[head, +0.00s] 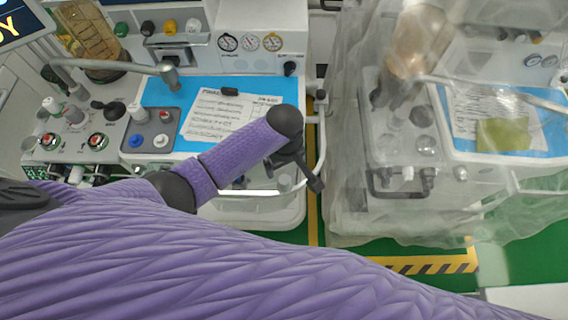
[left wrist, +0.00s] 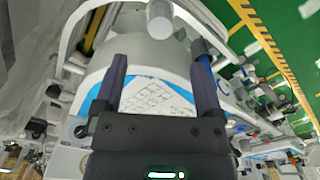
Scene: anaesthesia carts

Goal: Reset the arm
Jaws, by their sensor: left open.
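My left arm, in a purple sleeve, crosses the head view from the lower left. Its forearm rises over the left cart (head: 252,186). My left gripper (head: 314,183) hangs dark at the end of the forearm, beside the cart's front right corner and seen partly edge-on. In the left wrist view the gripper (left wrist: 159,66) has its two fingers apart with nothing between them. Beyond the fingers lies a white printed sheet on a blue surface (left wrist: 150,96). My right gripper is not in view.
The left cart carries a paper sheet (head: 229,119), knobs and gauges (head: 250,42). A curved metal rail (head: 322,135) runs close to my left gripper. A second cart under clear plastic (head: 347,150) stands at right. Green floor (head: 405,254) with yellow-black tape shows in front.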

